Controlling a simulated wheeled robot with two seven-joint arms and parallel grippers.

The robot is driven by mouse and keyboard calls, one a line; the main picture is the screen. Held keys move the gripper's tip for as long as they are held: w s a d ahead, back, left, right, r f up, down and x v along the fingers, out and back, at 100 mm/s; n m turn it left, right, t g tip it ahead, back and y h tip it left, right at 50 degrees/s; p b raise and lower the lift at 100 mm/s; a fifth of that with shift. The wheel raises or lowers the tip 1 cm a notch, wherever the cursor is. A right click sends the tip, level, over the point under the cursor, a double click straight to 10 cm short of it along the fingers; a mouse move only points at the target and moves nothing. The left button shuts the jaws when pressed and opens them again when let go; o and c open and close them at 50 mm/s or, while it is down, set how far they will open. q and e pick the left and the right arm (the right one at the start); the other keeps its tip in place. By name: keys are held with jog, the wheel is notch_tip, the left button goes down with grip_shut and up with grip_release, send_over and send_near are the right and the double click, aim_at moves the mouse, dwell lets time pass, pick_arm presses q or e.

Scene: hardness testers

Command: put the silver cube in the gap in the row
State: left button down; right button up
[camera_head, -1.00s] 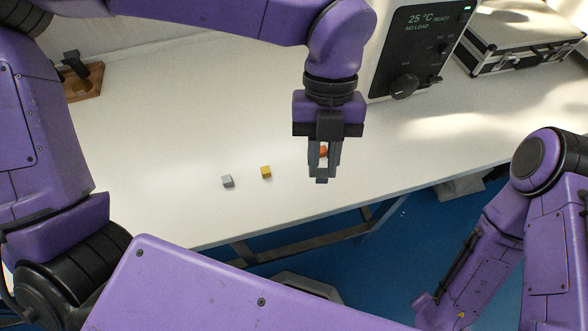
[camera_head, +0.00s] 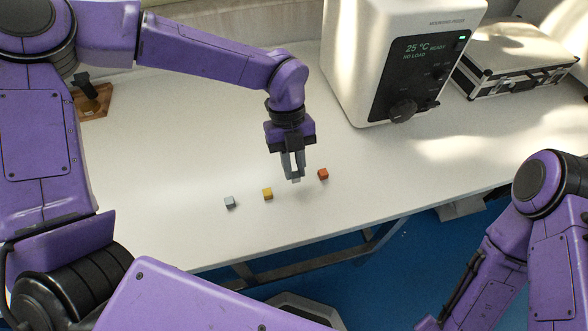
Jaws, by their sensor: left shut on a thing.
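My left gripper (camera_head: 293,176) points down over the white table, between a yellow cube (camera_head: 267,193) on its left and a red cube (camera_head: 323,174) on its right. It is shut on a small pale thing, seen as the silver cube (camera_head: 296,179), mostly hidden by the fingers. Whether the cube touches the table I cannot tell. A grey-blue cube (camera_head: 230,202) sits left of the yellow one. The three cubes on the table form a row with a wider gap between yellow and red, and the gripper is at that gap. My right gripper is out of view.
A white tester with a dark panel (camera_head: 415,75) stands behind, right of the gripper. A silver case (camera_head: 515,60) lies at the back right. A wooden block with a dark fitting (camera_head: 95,100) is at the back left. The table's front edge is close to the row.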

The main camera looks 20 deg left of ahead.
aim_at(294, 174)
pick_arm(q)
notch_tip(294, 174, down, 3)
jog(key=shift+r, duration=0.1)
jog(key=shift+s, duration=0.1)
jog(key=c, duration=1)
grip_release()
jog(key=shift+c, duration=0.2)
jog(key=v, duration=1.2)
jog(key=shift+d, duration=0.1)
